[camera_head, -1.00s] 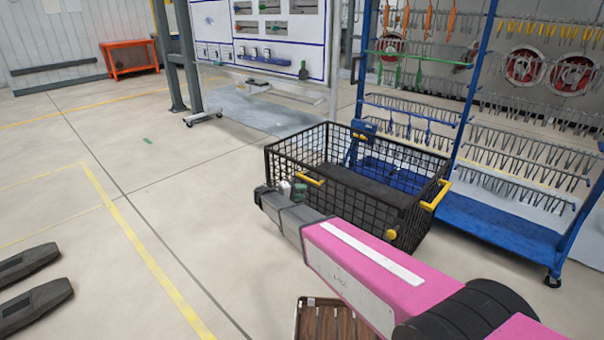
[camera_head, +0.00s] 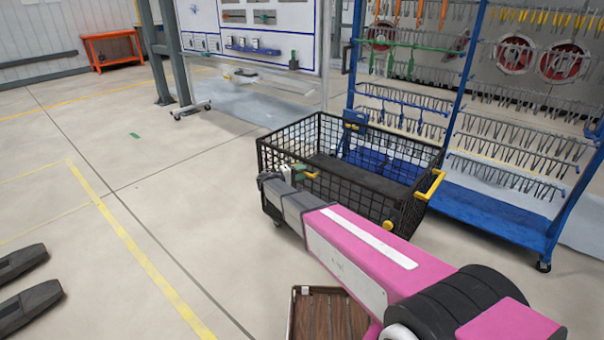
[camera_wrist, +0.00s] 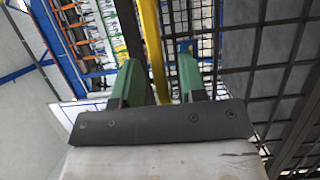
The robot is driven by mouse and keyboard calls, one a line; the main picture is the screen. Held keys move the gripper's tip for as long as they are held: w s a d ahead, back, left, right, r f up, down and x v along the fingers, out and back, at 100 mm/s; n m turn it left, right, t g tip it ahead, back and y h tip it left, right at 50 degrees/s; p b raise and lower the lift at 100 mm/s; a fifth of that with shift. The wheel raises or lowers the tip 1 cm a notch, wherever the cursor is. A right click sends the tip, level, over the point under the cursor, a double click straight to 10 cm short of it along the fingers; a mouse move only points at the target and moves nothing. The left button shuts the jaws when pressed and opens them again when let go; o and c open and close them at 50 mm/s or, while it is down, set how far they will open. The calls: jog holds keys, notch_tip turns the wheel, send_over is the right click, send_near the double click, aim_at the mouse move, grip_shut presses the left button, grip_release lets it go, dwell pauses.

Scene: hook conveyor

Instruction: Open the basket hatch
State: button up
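The basket is a black wire-mesh cart (camera_head: 283,155) in the middle of the head view. A yellow handle (camera_head: 312,174) shows at its near-left side, and a second yellow handle (camera_head: 432,186) is at its right end. A yellow knob (camera_head: 388,225) sits low on the near side. My gripper (camera_head: 299,171) is at the near-left handle. In the wrist view my gripper (camera_wrist: 159,66) has its two green fingers apart, with the yellow bar (camera_wrist: 151,38) passing between them and gaps visible on both sides. Whether the bar lies fully between the fingertips in depth is unclear.
A blue rack (camera_head: 480,215) with many hooks stands right behind the basket. A white board (camera_head: 250,20) stands behind left. A brown slatted thing (camera_head: 325,315) is on the floor in front.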

jog(key=shift+w+d, duration=0.15)
jog(key=shift+d, duration=0.2)
grip_shut()
jog(key=shift+a, duration=0.1)
